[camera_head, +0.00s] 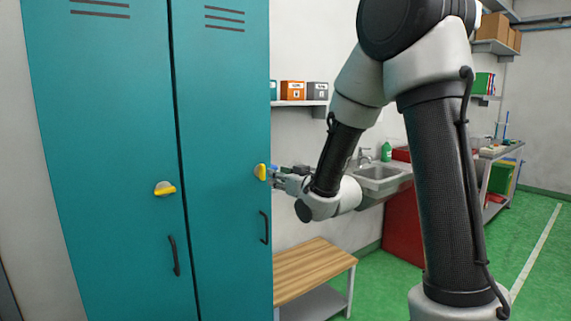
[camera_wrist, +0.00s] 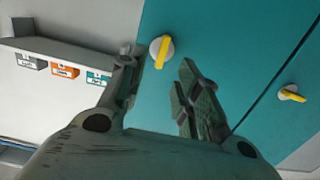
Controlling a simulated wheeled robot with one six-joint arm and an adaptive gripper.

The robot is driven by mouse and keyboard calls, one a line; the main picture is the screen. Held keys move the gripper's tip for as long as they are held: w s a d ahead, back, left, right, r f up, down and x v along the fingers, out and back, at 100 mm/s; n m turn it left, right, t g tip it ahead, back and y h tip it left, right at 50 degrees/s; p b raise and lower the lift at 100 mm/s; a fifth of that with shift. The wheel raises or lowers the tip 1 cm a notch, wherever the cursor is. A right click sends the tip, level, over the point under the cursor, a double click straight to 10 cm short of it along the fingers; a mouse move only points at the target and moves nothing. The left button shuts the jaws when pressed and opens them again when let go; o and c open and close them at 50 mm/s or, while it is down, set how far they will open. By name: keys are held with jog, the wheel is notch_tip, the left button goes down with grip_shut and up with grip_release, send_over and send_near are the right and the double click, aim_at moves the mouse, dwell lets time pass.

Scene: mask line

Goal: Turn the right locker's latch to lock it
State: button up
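The right locker (camera_head: 222,110) is a tall teal door, shut. Its latch (camera_head: 261,172) is a pale round knob with a yellow bar that stands nearly upright in the head view. My gripper (camera_head: 277,178) is just right of this latch at about the same height. In the wrist view the latch (camera_wrist: 162,50) shows beyond and between the fingertips. The fingers (camera_wrist: 157,62) are spread with nothing between them. I cannot tell whether a fingertip touches the knob.
The left locker (camera_head: 95,120) is beside it; its latch (camera_head: 165,189) has its yellow bar nearly level. Black handles (camera_head: 265,227) sit below the latches. A wooden bench (camera_head: 312,268), a sink (camera_head: 380,174) and a shelf with boxes (camera_head: 300,102) stand to the right. Green floor is open farther right.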

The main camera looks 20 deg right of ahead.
aim_at(264, 166)
jog(key=shift+t, duration=0.4)
jog(key=x, duration=0.2)
jog(key=r+x, duration=0.1)
jog(key=x, duration=0.4)
jog(key=shift+w+a+r, duration=0.25)
jog(key=shift+w+r, duration=0.05)
grip_shut()
